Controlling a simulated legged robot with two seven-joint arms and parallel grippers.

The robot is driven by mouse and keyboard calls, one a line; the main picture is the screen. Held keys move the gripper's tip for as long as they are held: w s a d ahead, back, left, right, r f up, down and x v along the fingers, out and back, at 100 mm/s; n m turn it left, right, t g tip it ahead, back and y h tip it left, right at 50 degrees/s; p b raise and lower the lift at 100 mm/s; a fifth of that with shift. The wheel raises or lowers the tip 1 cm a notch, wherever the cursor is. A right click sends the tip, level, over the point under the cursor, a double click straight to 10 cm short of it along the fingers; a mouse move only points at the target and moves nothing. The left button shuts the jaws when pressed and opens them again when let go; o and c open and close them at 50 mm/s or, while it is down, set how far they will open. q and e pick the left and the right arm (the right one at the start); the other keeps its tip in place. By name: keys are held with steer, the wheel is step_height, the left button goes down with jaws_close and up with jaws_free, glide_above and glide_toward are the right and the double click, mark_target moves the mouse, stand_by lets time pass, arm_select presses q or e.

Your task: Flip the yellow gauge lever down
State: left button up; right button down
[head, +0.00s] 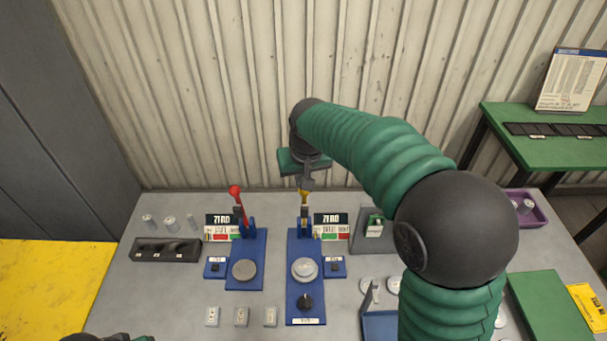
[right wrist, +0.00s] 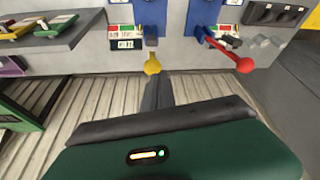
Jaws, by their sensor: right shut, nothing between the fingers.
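The yellow gauge lever (head: 304,196) stands up from the back end of a blue gauge base (head: 293,252) in the head view. In the right wrist view its yellow knob (right wrist: 152,65) is just beyond my fingertips. My right gripper (head: 306,184) is shut and empty, right at the knob; it partly covers the lever from the head. In the right wrist view the closed fingers (right wrist: 157,84) point at the knob; I cannot tell whether they touch it. A bit of my left arm's dark and green end (head: 100,338) shows at the bottom edge; its fingers are hidden.
A red lever (head: 237,202) stands on another blue base (head: 259,265) to the left. Small sign boards (head: 330,226) flank the levers. A grey stand (head: 372,236) is to the right. Small blocks (head: 241,316) lie at the front. The corrugated wall (head: 220,100) is close behind.

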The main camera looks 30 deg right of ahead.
steer(key=w+d+r, duration=0.2)
steer(key=w+r, duration=0.1)
steer(key=r, duration=0.2)
steer(key=shift+w+r+m+t+p, duration=0.2)
steer(key=shift+r+m+t+p, duration=0.1)
steer(key=shift+m, duration=0.1)
steer(key=p+x, duration=0.2)
steer(key=x, duration=0.8)
steer(key=s, duration=0.2)
steer(key=s+a, duration=0.1)
steer(key=s, duration=0.1)
steer(key=shift+s+p, duration=0.1)
steer(key=shift+p, duration=0.25)
steer(key=shift+w+f, duration=0.2)
steer(key=shift+w, duration=0.05)
